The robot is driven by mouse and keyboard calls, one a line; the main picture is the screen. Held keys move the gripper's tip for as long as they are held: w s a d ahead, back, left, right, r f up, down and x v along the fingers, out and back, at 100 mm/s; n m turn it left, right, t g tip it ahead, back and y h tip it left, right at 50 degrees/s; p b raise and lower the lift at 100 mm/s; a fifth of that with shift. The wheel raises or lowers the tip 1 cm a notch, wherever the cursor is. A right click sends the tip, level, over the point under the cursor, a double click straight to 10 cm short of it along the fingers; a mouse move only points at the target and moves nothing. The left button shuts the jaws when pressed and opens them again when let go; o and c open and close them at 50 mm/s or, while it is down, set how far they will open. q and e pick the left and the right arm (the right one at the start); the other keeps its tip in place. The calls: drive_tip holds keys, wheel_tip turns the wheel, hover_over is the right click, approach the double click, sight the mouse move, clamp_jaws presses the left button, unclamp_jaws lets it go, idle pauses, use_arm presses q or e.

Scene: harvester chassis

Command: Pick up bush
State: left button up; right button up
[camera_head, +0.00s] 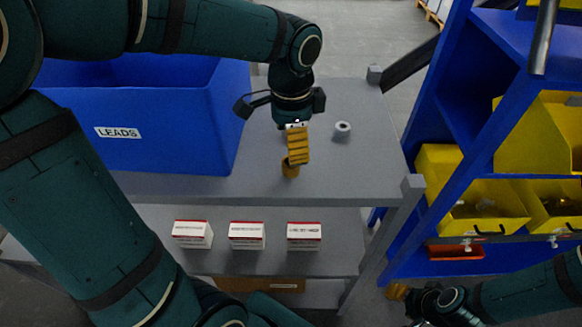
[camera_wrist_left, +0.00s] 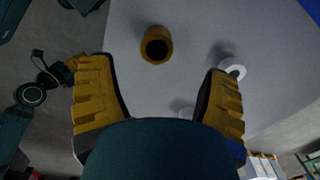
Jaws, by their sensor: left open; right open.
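The bush, a hollow bronze-coloured cylinder (camera_head: 290,170), stands upright on the grey table top. It also shows in the left wrist view (camera_wrist_left: 157,45), its dark bore facing the camera.
A white ring (camera_head: 342,130) lies on the table right of the bush. A blue LEADS bin (camera_head: 160,115) stands left. Several small white-red boxes (camera_head: 246,236) sit on the lower shelf (camera_head: 275,262). A blue rack (camera_head: 470,130) with yellow bins (camera_head: 470,190) is at right.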

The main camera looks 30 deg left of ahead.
sight(290, 172)
use_arm(q)
drive_tip(key=shift+f, duration=0.65)
drive_tip(key=f, duration=0.2)
drive_tip(key=f+b, duration=0.1)
drive_tip(key=f, duration=0.2)
drive_tip(key=shift+s+d, duration=0.1)
drive_tip(key=shift+s, duration=0.1)
clamp_jaws()
